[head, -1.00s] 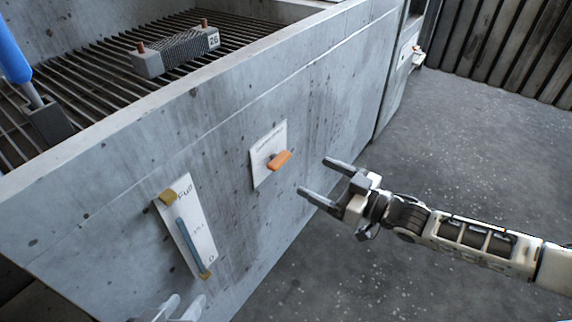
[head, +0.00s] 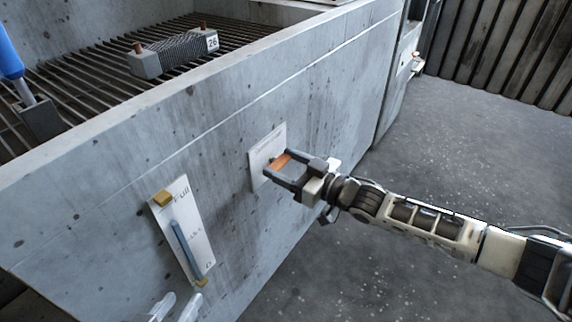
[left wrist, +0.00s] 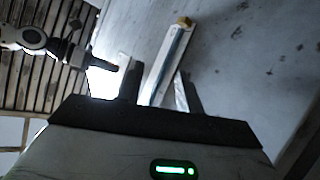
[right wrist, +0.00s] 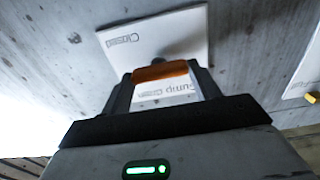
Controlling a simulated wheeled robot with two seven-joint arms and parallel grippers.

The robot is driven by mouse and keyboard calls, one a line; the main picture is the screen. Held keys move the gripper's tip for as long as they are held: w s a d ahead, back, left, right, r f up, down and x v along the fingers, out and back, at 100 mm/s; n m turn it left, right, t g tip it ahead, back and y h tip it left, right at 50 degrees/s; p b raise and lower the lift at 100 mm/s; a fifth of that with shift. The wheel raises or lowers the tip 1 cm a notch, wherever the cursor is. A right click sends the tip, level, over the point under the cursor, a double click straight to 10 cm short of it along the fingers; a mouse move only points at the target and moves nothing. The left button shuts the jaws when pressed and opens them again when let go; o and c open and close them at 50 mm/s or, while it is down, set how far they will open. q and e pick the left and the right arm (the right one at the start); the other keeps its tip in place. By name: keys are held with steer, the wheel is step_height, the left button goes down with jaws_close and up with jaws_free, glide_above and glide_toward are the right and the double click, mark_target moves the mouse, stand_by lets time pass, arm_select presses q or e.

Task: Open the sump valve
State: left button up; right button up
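The sump valve is an orange lever handle (head: 281,163) on a white plate (head: 262,150) fixed to the concrete wall. In the right wrist view the plate (right wrist: 170,35) reads "Closed" at its far left and "Sump" nearer me. My right gripper (head: 279,161) is open, with one finger on each side of the orange handle (right wrist: 163,72). I cannot tell whether either finger touches it. My left gripper (head: 174,308) is open and empty at the bottom of the head view, below the gauge; its fingers also show in the left wrist view (left wrist: 157,80).
A level gauge (head: 183,228) marked "Full", with a blue bar, is on the wall left of the valve. A grating (head: 90,75) inside the basin carries a grey block (head: 175,52) labelled 26. A blue-handled tool (head: 12,60) stands at left. The floor (head: 460,150) at right is clear.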

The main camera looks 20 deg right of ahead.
arm_select(q)
steer(key=shift+f, duration=0.15)
arm_select(e)
steer(key=shift+c, duration=1.2)
